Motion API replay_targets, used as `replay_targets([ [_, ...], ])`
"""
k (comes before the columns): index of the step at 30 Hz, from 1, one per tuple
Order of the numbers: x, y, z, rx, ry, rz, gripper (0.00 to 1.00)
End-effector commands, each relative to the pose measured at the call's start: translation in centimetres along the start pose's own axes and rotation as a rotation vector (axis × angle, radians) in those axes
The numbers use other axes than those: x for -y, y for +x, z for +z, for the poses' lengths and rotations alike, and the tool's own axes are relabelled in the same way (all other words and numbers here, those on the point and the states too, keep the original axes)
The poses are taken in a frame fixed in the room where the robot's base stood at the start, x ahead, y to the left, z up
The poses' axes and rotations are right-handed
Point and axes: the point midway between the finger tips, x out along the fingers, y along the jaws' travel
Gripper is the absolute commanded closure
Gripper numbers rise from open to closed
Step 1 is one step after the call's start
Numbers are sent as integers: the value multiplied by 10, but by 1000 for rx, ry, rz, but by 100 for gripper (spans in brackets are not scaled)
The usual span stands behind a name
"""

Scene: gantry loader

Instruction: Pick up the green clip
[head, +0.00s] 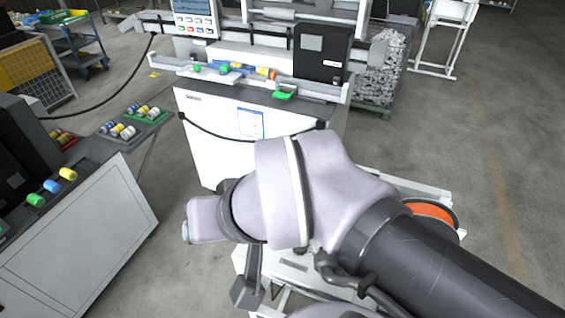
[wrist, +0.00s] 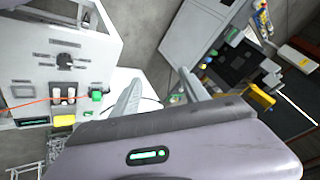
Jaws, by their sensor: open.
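In the head view my arm covers the middle, and the fingers are not clearly seen.
A white machine (head: 215,130) with small coloured parts and a green tray (head: 285,92) stands ahead. A grey cabinet (head: 85,240) with coloured cylinders is at left. An orange spool (head: 432,212) is beside my arm.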

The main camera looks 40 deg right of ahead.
Motion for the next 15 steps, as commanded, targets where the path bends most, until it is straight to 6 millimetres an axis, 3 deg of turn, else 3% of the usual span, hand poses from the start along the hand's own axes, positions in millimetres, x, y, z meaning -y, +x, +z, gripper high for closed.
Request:
replay_targets([
  [1, 5, -14, -17, 7, 14, 15, 47],
  [8, -48, 20, -99, 157, 238, 233, 47],
  [12, -110, 46, -151, 259, 422, 381, 47],
  [15, -158, 64, -175, 321, 547, 469, 47],
])
